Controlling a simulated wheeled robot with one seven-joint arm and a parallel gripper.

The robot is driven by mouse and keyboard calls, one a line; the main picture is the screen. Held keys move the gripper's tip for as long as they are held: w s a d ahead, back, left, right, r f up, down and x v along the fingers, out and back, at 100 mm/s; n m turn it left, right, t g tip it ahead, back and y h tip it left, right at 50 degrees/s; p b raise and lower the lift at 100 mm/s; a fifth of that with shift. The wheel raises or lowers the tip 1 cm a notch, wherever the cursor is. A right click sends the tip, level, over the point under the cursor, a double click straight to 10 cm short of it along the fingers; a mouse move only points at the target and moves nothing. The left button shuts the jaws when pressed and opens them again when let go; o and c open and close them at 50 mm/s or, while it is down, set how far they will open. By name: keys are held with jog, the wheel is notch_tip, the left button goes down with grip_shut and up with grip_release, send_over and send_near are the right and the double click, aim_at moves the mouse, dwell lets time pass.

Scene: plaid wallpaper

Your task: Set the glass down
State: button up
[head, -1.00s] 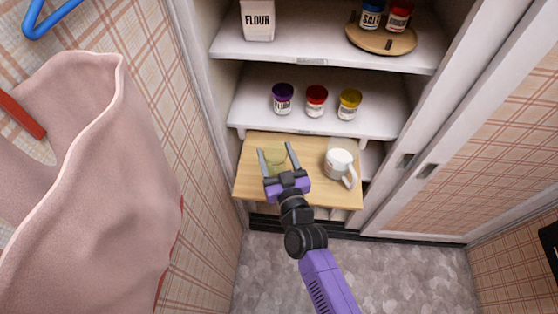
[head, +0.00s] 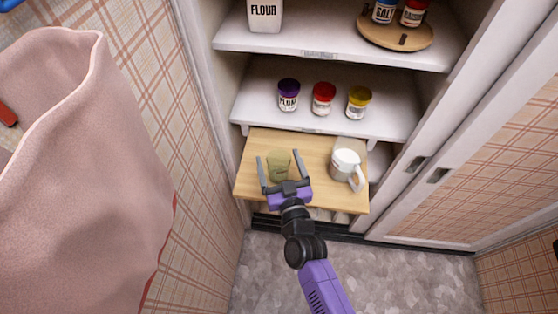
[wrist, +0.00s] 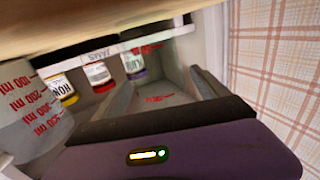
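The glass (head: 279,165) is a small translucent greenish tumbler. It stands upright on the wooden pull-out board (head: 318,190), left of the white mug-like jug. My gripper (head: 278,158) is open, with one finger on each side of the glass and gaps visible in the head view. In the wrist view the clear glass (wrist: 165,75) with red marks shows between the fingers; its edges are hard to make out.
The white jug (head: 347,164) with a handle stands right of the glass; its red ml marks show in the wrist view (wrist: 28,105). Jars (head: 323,98) line the shelf behind. A pink cloth (head: 80,170) hangs at the left. The board's front right is clear.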

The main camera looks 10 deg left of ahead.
jog(key=shift+r, duration=0.3)
jog(key=shift+b+v, duration=0.95)
jog(key=shift+v, duration=5.1)
jog(key=shift+f, duration=0.15)
jog(key=shift+s+d, duration=0.1)
jog(key=shift+s, duration=0.05)
jog(key=s+d+r+m+h, duration=0.1)
jog(key=s+d+m+h, duration=0.25)
jog(key=s+d, duration=1.1)
jog(key=s+d+r+g+h, duration=0.1)
jog(key=s+d+r, duration=0.2)
jog(key=s+r, duration=0.2)
jog(key=s+d+r+g+h, duration=0.1)
jog(key=s+d+r+h, duration=0.1)
jog(key=s+r, duration=0.3)
jog(key=s+d, duration=0.1)
jog(key=s, duration=0.3)
jog(key=shift+m, duration=0.35)
